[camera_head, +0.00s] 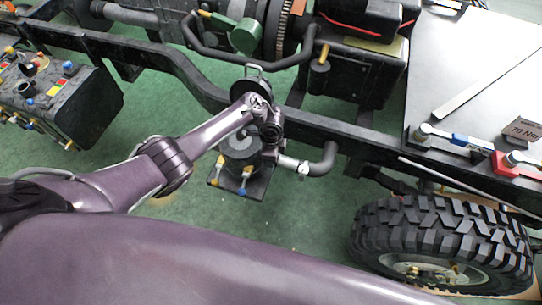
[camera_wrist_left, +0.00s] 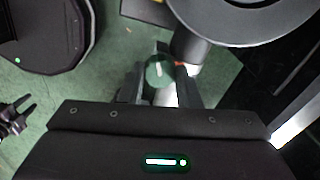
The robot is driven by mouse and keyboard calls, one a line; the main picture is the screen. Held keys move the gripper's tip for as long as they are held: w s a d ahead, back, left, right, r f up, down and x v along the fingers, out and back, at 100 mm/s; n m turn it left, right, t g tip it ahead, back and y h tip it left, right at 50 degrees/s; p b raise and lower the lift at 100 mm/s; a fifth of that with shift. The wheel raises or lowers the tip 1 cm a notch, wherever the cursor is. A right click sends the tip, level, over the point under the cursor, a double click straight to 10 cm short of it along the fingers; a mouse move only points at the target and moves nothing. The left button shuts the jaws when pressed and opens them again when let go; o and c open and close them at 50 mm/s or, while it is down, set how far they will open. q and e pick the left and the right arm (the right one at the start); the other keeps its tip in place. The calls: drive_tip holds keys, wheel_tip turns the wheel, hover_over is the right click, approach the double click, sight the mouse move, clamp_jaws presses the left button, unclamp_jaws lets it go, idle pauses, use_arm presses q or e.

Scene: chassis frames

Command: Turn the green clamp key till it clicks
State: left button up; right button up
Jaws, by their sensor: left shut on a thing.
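In the left wrist view, the green clamp key (camera_wrist_left: 159,74) is a round green piece with a pale mark on its face. It sits between the two dark fingers of my left gripper (camera_wrist_left: 161,92), which is shut on it. In the head view my left gripper (camera_head: 269,140) points down beside the chassis rail, near a grey pipe (camera_head: 322,162) with a pale clamp band (camera_head: 303,169). The key is hidden there behind my wrist and gripper. The key's turn angle cannot be judged.
A dark round canister (camera_head: 240,152) with blue and yellow fittings sits close to my left gripper. The black chassis rail (camera_head: 345,128) runs just behind. A tyre (camera_head: 440,235) is at the lower right, a control box (camera_head: 62,105) at the left.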

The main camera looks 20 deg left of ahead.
use_arm(q)
drive_tip(key=shift+m, duration=0.3)
drive_tip(key=o, duration=1)
wheel_tip(320, 180, up, 8)
drive_tip(key=shift+f+p, duration=0.1)
drive_tip(key=shift+p, duration=0.8)
